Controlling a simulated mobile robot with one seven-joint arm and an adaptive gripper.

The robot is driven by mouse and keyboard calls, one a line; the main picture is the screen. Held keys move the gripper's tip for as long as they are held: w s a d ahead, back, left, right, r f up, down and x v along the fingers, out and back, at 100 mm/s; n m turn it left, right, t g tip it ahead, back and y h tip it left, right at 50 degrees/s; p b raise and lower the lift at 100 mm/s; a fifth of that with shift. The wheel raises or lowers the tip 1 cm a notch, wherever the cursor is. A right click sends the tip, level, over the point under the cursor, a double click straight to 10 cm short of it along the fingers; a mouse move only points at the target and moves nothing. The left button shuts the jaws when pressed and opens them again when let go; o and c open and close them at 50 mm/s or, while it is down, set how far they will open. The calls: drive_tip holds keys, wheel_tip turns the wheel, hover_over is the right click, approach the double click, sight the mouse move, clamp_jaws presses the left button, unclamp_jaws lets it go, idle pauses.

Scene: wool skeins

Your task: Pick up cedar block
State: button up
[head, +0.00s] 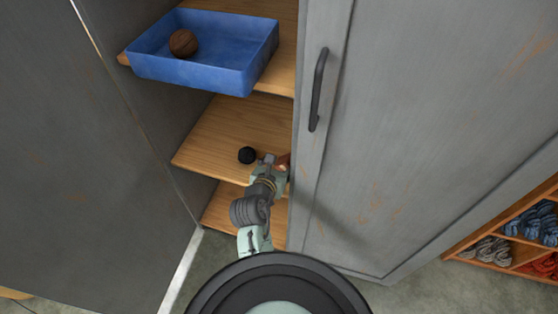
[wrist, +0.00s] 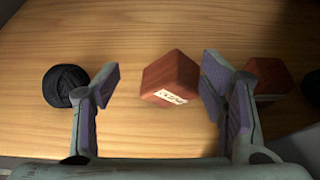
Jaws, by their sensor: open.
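In the wrist view, a reddish-brown wooden block (wrist: 172,76) with a pale printed label sits on the wooden shelf, between the fingers of my gripper (wrist: 160,82). My gripper is open, with a gap to the block on the left and a narrower one on the right. A second reddish-brown block (wrist: 267,76) stands just outside the right finger, partly hidden by it. Both look like cedar. In the head view my gripper (head: 269,161) is over the middle shelf, and a bit of reddish block (head: 284,160) shows beside it.
A black ball of yarn (wrist: 66,84) lies outside the left finger; the head view shows it too (head: 247,155). A blue bin (head: 200,67) with a brown ball (head: 183,43) is on the shelf above. The grey cabinet door (head: 420,130) stands close to my arm's right.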

sight(283, 156)
drive_tip(key=shift+a+f, duration=0.25)
drive_tip(key=shift+f, duration=0.2)
drive_tip(key=shift+w+f, duration=0.1)
drive_tip(key=shift+w, duration=0.2)
drive_tip(key=p+x, duration=0.1)
drive_tip(key=x, duration=0.5)
drive_tip(key=shift+w+f, duration=0.1)
drive_tip(key=shift+w, duration=0.3)
drive_tip(key=shift+c, duration=0.3)
drive_tip(key=c, duration=0.9)
